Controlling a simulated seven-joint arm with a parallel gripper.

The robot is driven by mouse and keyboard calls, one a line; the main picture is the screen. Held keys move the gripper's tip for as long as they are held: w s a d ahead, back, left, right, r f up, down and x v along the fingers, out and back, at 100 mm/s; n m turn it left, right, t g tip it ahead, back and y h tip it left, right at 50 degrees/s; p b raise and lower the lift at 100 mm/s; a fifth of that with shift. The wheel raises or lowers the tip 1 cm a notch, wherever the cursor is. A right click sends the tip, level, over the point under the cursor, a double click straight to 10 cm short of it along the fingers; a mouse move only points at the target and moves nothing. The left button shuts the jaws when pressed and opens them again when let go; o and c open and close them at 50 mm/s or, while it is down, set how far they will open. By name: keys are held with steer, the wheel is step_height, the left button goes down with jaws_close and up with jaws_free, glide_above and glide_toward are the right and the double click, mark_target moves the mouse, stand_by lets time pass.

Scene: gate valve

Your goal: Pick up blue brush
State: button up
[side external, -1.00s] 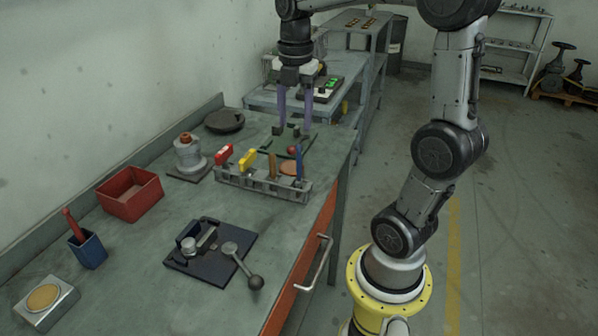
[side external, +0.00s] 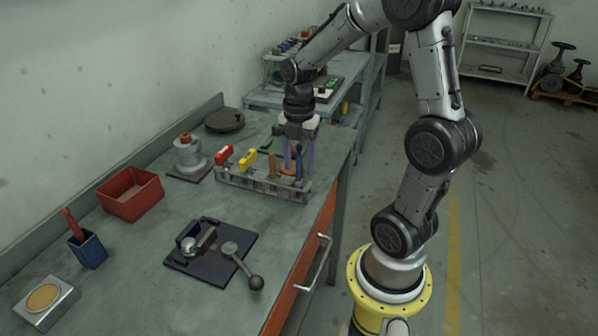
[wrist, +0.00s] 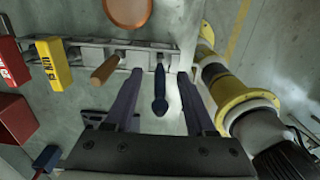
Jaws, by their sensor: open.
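The blue brush (wrist: 160,92) stands in the grey rack (side external: 262,188), at its right end. In the wrist view, its dark blue handle points up between my two fingers. My gripper (wrist: 160,76) is open and points down, with one purple finger on each side of the handle and a visible gap on both sides. In the side view, my gripper (side external: 298,170) is low over the right end of the rack, and its fingers largely hide the brush.
A brown-handled tool (side external: 272,165), a yellow-handled one (side external: 248,159) and a red one (side external: 224,153) stand left of it in the rack. An orange disc (wrist: 127,10) lies behind. A red bin (side external: 131,195) and a dark fixture (side external: 210,250) are on the bench.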

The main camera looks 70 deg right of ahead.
steer(key=shift+f, duration=1.15)
jaws_close()
